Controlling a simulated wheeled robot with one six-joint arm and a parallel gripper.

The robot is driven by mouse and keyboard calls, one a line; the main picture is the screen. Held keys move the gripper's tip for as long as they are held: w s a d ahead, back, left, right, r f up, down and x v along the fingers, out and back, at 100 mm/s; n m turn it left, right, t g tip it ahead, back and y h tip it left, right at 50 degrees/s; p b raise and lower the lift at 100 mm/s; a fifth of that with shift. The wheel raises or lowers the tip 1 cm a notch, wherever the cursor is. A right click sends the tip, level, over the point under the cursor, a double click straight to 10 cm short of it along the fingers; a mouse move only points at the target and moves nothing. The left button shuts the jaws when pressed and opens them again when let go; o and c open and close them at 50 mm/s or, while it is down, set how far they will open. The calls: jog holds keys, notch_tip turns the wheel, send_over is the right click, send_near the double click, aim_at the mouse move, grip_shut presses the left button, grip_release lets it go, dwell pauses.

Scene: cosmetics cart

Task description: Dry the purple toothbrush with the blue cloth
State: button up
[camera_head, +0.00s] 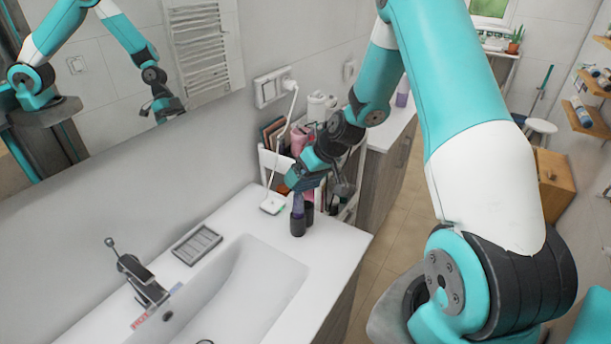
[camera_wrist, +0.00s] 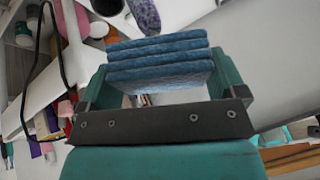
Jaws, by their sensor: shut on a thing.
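The blue cloth (camera_wrist: 160,62), folded in layers, is between the fingers of my gripper (camera_wrist: 158,80) in the wrist view. My gripper is shut on it. In the head view my gripper (camera_head: 308,178) is above the back right corner of the sink counter, close over a dark cup (camera_head: 298,226). A purple piece (camera_head: 297,203) stands up from this cup, just under the gripper; it may be the purple toothbrush, but its shape is too small to tell. A purple speckled rounded thing (camera_wrist: 145,14) shows beyond the cloth in the wrist view, apart from it.
A white basin (camera_head: 245,285) with a dark faucet (camera_head: 140,277) and a grey soap dish (camera_head: 197,244) is at the left. A white charger (camera_head: 272,204) with a cord lies beside the cup. A filled cart (camera_head: 347,190) stands behind my gripper.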

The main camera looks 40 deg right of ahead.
jog(key=shift+f+b, duration=0.35)
jog(key=shift+f, duration=0.05)
jog(key=shift+w, duration=0.1)
jog(key=shift+w+a, duration=0.2)
jog(key=shift+w, duration=0.25)
jog(key=shift+w+a+f+b, duration=0.1)
jog(key=shift+w+a+b, duration=0.15)
jog(key=shift+w, duration=0.25)
jog(key=shift+s+d+r, duration=0.1)
jog(key=shift+s+d, duration=0.15)
jog(key=shift+s, duration=0.25)
jog(key=shift+s+d+r, duration=0.1)
jog(key=shift+s+d, duration=0.1)
jog(key=shift+s, duration=0.3)
jog(key=shift+w+a+f+b, duration=0.1)
jog(key=shift+w+a+b, duration=0.15)
jog(key=shift+w, duration=0.25)
jog(key=shift+w+a+f+b, duration=0.1)
jog(key=shift+w+b, duration=0.2)
jog(key=shift+w, duration=0.2)
jog(key=shift+s+d+r, duration=0.15)
jog(key=shift+s+d, duration=0.05)
jog(key=shift+s, duration=0.35)
jog(key=shift+s+d+r, duration=0.1)
jog(key=shift+s+d, duration=0.05)
jog(key=shift+s, duration=0.35)
jog(key=shift+r+p, duration=2.25)
jog(key=shift+r, duration=1.35)
